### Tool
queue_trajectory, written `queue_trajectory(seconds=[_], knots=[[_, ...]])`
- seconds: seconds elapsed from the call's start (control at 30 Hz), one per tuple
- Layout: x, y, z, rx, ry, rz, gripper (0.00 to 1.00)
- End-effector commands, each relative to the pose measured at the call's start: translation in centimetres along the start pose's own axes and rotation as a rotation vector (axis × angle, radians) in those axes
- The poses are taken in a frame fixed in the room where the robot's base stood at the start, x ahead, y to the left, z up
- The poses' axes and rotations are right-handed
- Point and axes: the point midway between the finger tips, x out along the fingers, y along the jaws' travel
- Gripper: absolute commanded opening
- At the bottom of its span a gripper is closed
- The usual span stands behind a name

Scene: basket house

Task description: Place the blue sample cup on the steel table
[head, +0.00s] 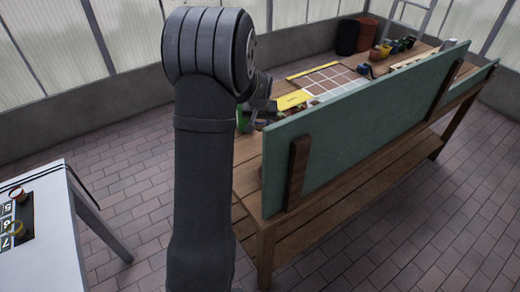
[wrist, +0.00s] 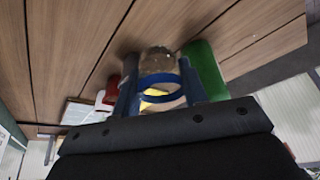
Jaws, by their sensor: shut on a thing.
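The blue sample cup (wrist: 163,105) shows in the wrist view as blue bands between the two fingers of my gripper (wrist: 158,80). My gripper is shut on it. Something brownish shows at the cup's far end; I cannot tell if it is inside the cup or behind it. In the head view my gripper (head: 258,107) is mostly hidden by my arm, over the near left end of the wooden bench, and the cup cannot be made out there. The steel table (head: 62,212) stands at the left edge of the head view, with a pale top and a grey leg.
The steel table carries a dark numbered mat (head: 24,216) and small round items. The wooden bench (head: 345,213) has a tall green board (head: 365,120) along its near side. A green object (wrist: 205,72) and a red one (wrist: 112,90) flank the fingers. Brick floor separates the tables.

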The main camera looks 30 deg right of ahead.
Motion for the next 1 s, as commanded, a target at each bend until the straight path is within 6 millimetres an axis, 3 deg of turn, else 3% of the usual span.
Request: queue_trajectory(seconds=[0.3,1.0], knots=[[0.2,0.0,0.1,0.000,-0.001,0.000,0.14],[8.7,0.0,3.6,0.001,-0.001,0.001,0.14]])
